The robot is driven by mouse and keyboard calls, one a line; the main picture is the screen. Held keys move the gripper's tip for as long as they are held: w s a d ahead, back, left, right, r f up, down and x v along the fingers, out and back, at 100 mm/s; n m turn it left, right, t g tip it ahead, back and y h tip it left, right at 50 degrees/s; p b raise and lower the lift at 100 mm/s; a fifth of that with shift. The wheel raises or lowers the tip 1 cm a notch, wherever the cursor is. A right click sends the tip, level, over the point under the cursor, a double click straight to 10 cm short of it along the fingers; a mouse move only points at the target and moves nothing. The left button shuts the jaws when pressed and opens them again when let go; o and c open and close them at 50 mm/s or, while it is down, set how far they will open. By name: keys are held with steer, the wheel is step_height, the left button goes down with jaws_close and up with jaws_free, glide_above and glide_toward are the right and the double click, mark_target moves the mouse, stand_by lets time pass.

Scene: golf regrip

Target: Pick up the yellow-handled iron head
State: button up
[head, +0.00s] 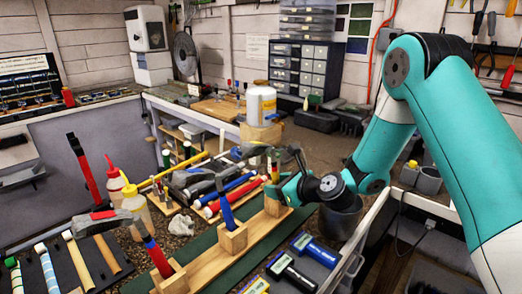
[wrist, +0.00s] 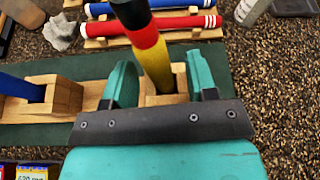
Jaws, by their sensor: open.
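A tool stands upright in a wooden block at the far right end of the wooden rail (head: 262,228). Its handle (head: 274,166) is banded, and a dark metal head shows at its top in the head view. My gripper (wrist: 161,82) is open, with one teal finger on each side of the yellow part. Small gaps seem to show beside it. In the head view my gripper (head: 287,188) is partly hidden behind the wrist.
A blue-handled tool (head: 226,211) stands in the middle block and a red-and-blue one (head: 156,257) in the left block. Red and blue grips (head: 232,193) lie on a rack behind. Bottles (head: 136,208) stand at the left, a white canister (head: 262,105) behind.

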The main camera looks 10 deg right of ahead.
steer(key=shift+w+a+f, duration=0.2)
steer(key=shift+w+f, duration=0.05)
steer(key=shift+w, duration=0.15)
jaws_close()
